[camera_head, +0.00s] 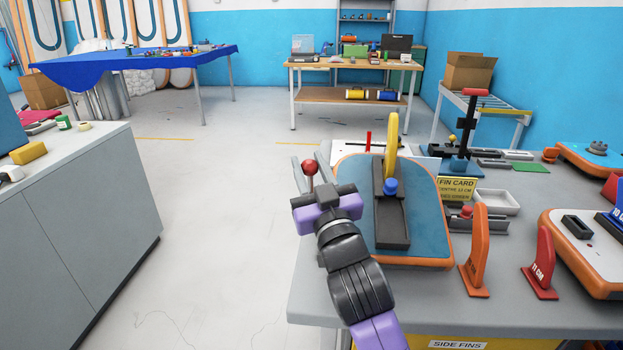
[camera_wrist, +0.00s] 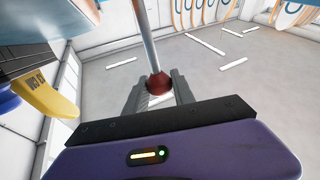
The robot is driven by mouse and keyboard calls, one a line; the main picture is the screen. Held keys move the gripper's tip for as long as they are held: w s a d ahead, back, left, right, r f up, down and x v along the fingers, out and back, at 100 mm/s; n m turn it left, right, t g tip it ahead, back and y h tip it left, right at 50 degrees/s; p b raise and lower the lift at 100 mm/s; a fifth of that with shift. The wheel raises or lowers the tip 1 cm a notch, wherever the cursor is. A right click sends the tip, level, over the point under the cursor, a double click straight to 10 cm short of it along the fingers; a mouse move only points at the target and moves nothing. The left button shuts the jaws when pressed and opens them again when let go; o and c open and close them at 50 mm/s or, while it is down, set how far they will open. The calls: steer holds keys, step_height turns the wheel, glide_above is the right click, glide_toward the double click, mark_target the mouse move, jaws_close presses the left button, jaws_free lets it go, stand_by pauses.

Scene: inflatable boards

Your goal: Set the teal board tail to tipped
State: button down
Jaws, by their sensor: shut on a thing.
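The teal board tail (camera_head: 424,205) has an orange rim and lies on the grey bench. A black fin box (camera_head: 391,222) with a blue knob (camera_head: 390,186) runs along it, and a yellow fin (camera_head: 391,132) stands upright in it. My gripper (camera_head: 311,178) is at the board's left side, shut on a lever with a red ball knob (camera_head: 310,167). In the wrist view the red knob (camera_wrist: 159,84) sits between the two grey fingers, with its metal rod (camera_wrist: 142,35) running away upward. The lever's base is hidden. I cannot tell how far the tail is tilted.
An orange fin (camera_head: 480,245) and a red fin (camera_head: 541,262) stand right of the board. A black press with a red handle (camera_head: 475,93) and a yellow fin card (camera_head: 456,188) stand behind. The floor left of the bench is clear up to a grey cabinet (camera_head: 85,215).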

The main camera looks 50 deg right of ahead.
steer(key=shift+s+a+f+t+b, duration=0.25)
steer(key=shift+a+f+t+b, duration=0.15)
steer(key=shift+b, duration=0.35)
steer(key=shift+r, duration=0.1)
steer(key=c, duration=1.1)
jaws_free()
steer(key=b+v, duration=0.2)
steer(key=v, duration=0.6)
steer(key=shift+n, duration=0.3)
